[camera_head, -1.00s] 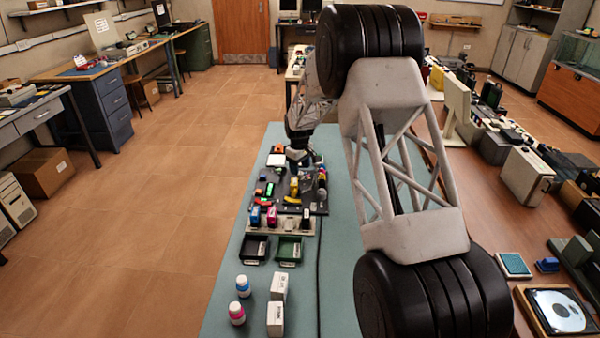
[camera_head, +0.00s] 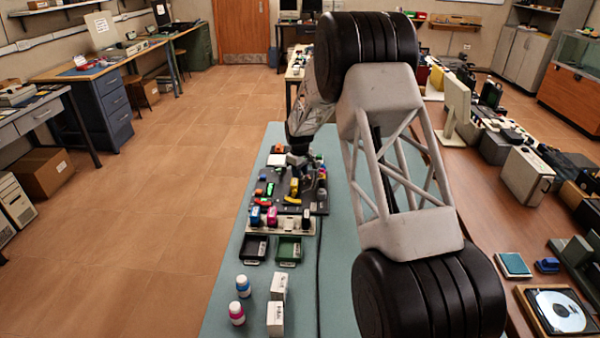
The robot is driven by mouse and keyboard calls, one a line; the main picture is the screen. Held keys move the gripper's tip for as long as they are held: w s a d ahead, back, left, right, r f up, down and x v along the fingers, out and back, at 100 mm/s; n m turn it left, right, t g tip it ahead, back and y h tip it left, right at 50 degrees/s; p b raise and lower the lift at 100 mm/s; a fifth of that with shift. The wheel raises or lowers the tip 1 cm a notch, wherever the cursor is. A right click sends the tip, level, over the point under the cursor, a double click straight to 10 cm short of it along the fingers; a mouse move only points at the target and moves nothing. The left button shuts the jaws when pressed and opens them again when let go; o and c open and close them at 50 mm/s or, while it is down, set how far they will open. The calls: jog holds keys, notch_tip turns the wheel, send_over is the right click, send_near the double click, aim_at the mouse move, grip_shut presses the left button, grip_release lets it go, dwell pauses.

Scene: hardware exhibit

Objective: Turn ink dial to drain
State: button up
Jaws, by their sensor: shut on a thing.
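A dark board (camera_head: 318,209) with several small coloured parts lies on the blue-green mat of the long table. My gripper (camera_head: 299,168) points down at the far end of this board. It is shut on a small part there, which the gripper and wrist hide. The ink dial cannot be made out at this size, so I cannot tell whether the held part is the dial or which way it is set. A yellow part (camera_head: 294,186) and green and red parts stand just in front of my gripper.
Ink cartridges stand in a pale rack (camera_head: 282,232) before the board. Nearer are a black tray (camera_head: 255,248), a green tray (camera_head: 288,250), two bottles (camera_head: 243,286) and white boxes (camera_head: 275,318). A dark cable runs along the mat. My arm covers the table's right side.

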jog(key=shift+m, duration=3)
jog(key=o, duration=0.9)
jog(key=shift+o, duration=0.2)
jog(key=shift+r, duration=0.15)
jog(key=shift+a+r, duration=0.15)
jog(key=shift+r, duration=3.6)
